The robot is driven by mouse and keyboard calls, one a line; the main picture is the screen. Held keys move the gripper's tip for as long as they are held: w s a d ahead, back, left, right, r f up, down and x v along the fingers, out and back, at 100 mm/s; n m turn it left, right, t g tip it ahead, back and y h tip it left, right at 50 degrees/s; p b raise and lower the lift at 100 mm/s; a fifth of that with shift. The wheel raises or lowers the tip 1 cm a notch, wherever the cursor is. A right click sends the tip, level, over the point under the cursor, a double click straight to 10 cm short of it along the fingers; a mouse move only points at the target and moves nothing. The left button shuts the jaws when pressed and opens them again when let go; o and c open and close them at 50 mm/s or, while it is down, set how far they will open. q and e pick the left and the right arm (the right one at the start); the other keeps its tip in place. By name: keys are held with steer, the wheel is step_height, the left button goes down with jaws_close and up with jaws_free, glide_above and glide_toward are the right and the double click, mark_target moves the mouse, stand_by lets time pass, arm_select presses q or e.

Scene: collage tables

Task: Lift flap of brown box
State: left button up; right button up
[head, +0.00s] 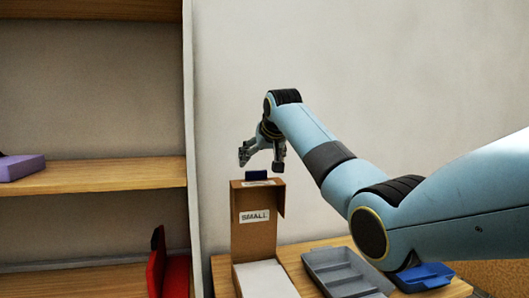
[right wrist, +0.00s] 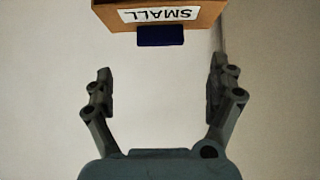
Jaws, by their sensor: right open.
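The brown box (head: 242,238) stands on the wooden table, with its tall brown panel upright and a white "SMALL" label on it. A white surface (head: 264,280) lies in front of the panel. A small dark blue tab (head: 257,175) sticks up at the panel's top edge. In the right wrist view the tab (right wrist: 160,36) and part of the brown box (right wrist: 208,14) with the upside-down label show at the top. My right gripper (head: 262,160) is open and empty just above the tab; its spread fingers also show in the wrist view (right wrist: 158,88). My left gripper is out of view.
A grey divided tray (head: 342,270) and a blue tray (head: 427,275) stand on the table to the right, below my right arm. The pale wall behind is bare.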

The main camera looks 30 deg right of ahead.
steer(key=shift+v, duration=1.5)
